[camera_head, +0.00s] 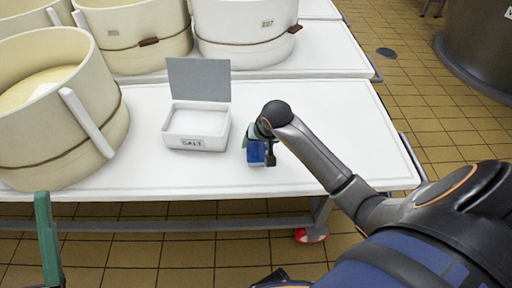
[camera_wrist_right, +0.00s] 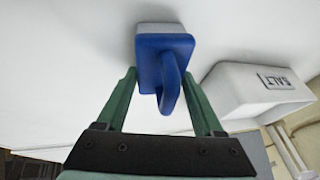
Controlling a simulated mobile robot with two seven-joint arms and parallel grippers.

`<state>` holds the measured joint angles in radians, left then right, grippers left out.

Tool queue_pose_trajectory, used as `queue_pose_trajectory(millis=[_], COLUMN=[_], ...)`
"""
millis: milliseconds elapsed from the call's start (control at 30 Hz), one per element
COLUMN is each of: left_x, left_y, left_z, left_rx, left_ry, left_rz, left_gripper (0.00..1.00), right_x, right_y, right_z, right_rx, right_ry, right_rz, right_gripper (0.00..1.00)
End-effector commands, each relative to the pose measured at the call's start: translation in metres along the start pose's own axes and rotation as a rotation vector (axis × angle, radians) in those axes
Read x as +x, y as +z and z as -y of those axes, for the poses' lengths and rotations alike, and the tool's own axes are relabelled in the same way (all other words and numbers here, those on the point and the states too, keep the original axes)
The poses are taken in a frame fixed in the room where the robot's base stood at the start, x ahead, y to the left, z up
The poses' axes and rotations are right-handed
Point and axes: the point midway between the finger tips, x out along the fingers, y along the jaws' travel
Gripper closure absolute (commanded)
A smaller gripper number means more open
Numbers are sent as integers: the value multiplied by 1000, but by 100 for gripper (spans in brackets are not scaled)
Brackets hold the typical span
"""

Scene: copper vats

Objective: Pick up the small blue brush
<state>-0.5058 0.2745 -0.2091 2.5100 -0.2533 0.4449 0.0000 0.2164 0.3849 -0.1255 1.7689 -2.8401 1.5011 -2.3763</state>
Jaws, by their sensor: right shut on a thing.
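The small blue brush (camera_head: 256,155) is at the front part of the white table (camera_head: 330,150), right of the salt box. In the right wrist view the brush (camera_wrist_right: 160,48) shows a blue block with a curved blue handle and a pale bristle side towards the white surface. My right gripper (camera_head: 262,142) is shut on the brush, its green fingers (camera_wrist_right: 160,85) on either side of it. I cannot tell whether the bristles touch the table. One green finger of my left gripper (camera_head: 46,235) shows at the lower left; whether it is open is unclear.
The white salt box (camera_head: 197,142) stands open, its grey lid raised; it also shows in the right wrist view (camera_wrist_right: 245,90). Large cream tubs (camera_head: 105,120) stand at the left and back. The table's front edge is close. The tabletop right of my right forearm is clear.

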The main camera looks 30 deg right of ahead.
Motion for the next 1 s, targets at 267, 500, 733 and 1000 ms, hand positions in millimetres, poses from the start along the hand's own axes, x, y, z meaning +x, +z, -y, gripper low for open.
queue_pose_trajectory(millis=[267, 500, 733, 1000], left_x=[3, -16, -59, -101], left_y=[8, 73, 139, 175], left_z=[2, -3, -20, -37], left_rx=[-11, -86, -185, -254], left_ry=[-4, -24, -33, -30], left_rz=[48, 325, 654, 874], left_gripper=[2, 2, 2, 2], right_x=[-14, -46, -100, -147], right_y=[-7, -10, 5, 45], right_z=[2, 5, 3, -8], right_rx=[-3, -5, -7, -6], right_ry=[1, 1, 2, 3], right_rz=[-4, -6, -5, -1], right_gripper=[91, 91, 91, 91])
